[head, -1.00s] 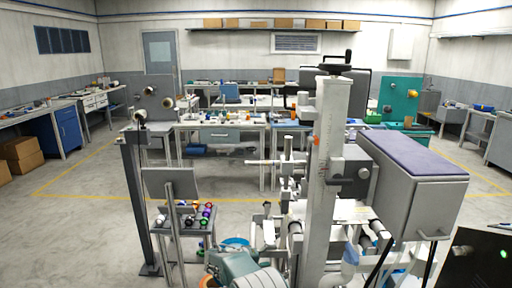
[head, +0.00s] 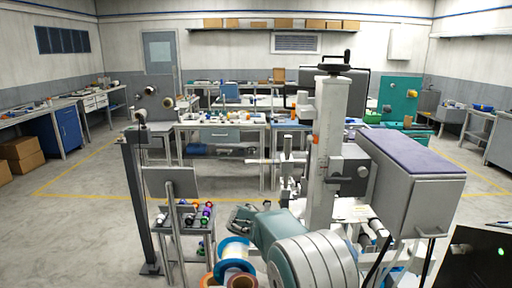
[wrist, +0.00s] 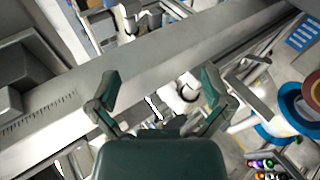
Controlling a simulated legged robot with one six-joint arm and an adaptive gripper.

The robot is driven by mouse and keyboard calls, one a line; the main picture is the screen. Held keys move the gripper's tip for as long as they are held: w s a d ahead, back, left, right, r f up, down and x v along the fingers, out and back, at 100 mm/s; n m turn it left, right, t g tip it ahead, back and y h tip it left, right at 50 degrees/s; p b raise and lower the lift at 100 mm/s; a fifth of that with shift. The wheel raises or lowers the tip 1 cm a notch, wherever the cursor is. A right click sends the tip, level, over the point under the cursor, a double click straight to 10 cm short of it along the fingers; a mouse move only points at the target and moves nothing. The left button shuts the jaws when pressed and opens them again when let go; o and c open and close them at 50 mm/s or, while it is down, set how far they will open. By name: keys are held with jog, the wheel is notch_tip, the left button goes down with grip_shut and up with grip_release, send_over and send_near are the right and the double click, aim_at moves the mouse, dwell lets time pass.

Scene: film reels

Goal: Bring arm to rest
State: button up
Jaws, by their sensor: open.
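A blue-rimmed reel (head: 235,246) and an orange reel (head: 242,282) show below and left of my arm. Reels also show at the right edge of the wrist view, where an orange-rimmed one (wrist: 314,88) is cut off. My arm hides part of the machine's lower front.
A small stand (head: 178,222) with several coloured spools is at the left, below a tilted grey panel (head: 170,182). A grey box with a purple top (head: 400,155) juts out on the right. Open floor (head: 85,225) lies at the far left.

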jog(key=s+d+r+m+y, duration=0.1)
jog(key=s+d+r+y, duration=0.3)
jog(key=s, duration=0.5)
jog(key=s+d+r+y, duration=0.2)
jog(key=s+r, duration=0.5)
jog(key=s, duration=0.2)
jog(key=s+a+t+y, duration=0.1)
jog(key=s+y, duration=0.1)
jog(key=s, duration=0.7)
jog(key=s+a+m+t+y, duration=0.1)
jog(key=s+y, duration=0.1)
jog(key=s, duration=0.8)
jog(key=shift+s+f+t+y, duration=0.2)
jog(key=shift+f+t+y, duration=0.1)
jog(key=shift+f+y, duration=0.15)
